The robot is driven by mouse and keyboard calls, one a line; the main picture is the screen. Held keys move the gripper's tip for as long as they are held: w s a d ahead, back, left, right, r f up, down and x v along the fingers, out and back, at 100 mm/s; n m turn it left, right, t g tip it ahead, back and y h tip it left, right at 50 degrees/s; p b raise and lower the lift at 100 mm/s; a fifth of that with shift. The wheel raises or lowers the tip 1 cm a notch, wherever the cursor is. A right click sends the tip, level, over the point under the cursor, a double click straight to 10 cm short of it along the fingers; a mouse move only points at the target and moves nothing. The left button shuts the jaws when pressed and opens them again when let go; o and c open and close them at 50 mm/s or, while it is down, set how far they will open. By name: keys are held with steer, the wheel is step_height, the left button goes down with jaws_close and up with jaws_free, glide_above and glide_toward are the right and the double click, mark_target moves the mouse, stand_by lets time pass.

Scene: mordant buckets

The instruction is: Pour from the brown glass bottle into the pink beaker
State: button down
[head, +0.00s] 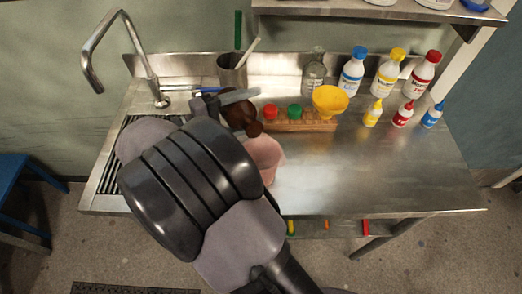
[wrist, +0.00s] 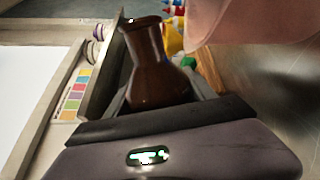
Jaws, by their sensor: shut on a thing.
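My gripper (head: 236,104) is shut on the brown glass bottle (head: 241,116), above the left part of the steel bench. The bottle is tilted in the head view, its neck toward the lower right, close to the pink beaker. In the wrist view the bottle (wrist: 150,65) rises from between the jaws, its open mouth at the top. The pink beaker (head: 266,153) stands on the bench, its left part hidden behind my arm. It also shows large at the upper right of the wrist view (wrist: 255,18). No stream of liquid can be made out.
Behind the beaker is a wooden rack (head: 300,126) with red and green caps and a yellow funnel (head: 330,101). A clear bottle (head: 314,72) and several colored-cap bottles stand at the back. A tap (head: 148,75) is at left. The bench's right front is clear.

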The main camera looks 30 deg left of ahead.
steer(key=shift+s+d+r+m, duration=0.2)
steer(key=shift+d+r+m, duration=0.2)
steer(key=shift+r+m, duration=0.25)
stand_by(1.4)
steer(key=shift+f+m+b, duration=0.2)
steer(key=shift+m+b, duration=0.1)
steer(key=shift+m, duration=0.15)
stand_by(1.3)
